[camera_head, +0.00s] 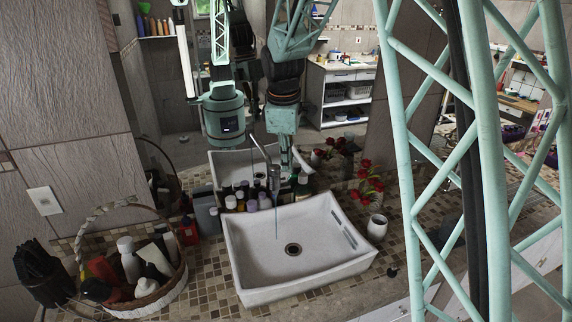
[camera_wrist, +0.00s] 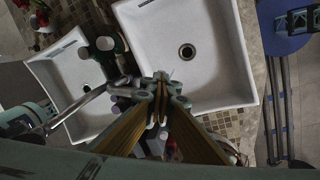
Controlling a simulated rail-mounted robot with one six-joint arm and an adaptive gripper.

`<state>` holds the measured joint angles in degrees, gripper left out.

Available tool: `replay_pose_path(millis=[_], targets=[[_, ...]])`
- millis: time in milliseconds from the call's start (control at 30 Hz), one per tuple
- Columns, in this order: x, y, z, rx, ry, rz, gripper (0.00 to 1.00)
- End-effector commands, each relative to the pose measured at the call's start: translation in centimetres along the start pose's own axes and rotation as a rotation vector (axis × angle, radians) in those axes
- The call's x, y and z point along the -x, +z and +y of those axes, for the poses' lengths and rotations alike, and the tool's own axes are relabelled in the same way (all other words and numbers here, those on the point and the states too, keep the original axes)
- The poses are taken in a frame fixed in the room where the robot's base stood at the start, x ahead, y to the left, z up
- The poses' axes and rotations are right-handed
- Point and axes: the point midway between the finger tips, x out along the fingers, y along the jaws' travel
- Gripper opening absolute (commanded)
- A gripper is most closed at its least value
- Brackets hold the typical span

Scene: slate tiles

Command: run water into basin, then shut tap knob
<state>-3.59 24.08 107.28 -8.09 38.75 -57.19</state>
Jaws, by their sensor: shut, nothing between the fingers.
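The white basin (camera_head: 330,262) stands on the mosaic counter; its inside looks bare around the dark drain. The metal tap (camera_head: 262,152) rises behind it with its spout over the bowl. A thin blue stream of water (camera_head: 277,218) falls from the spout into the basin. The basin also shows in the wrist view (camera_wrist: 215,75). My gripper (camera_wrist: 163,88) is shut and empty, over the basin's rear edge in that view. In the head view my arm comes down close behind the tap, and the fingertips are hard to make out. The tap knob cannot be made out clearly.
Several bottles (camera_head: 252,204) crowd behind the basin. A wicker basket (camera_head: 165,295) with toiletries stands left, and a dark holder (camera_head: 42,275) beyond it. A cup (camera_head: 377,228) and red flowers (camera_head: 368,185) stand right. A mirror behind the counter repeats the basin.

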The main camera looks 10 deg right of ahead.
Motion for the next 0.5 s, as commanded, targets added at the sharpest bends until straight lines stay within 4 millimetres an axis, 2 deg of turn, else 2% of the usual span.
replay_pose_path(millis=[33, 500], targets=[[-0.6, 0.3, -0.4, 0.025, -0.012, 0.000, 0.00], [-0.9, 0.2, 0.7, 0.286, -0.012, 0.054, 0.00]])
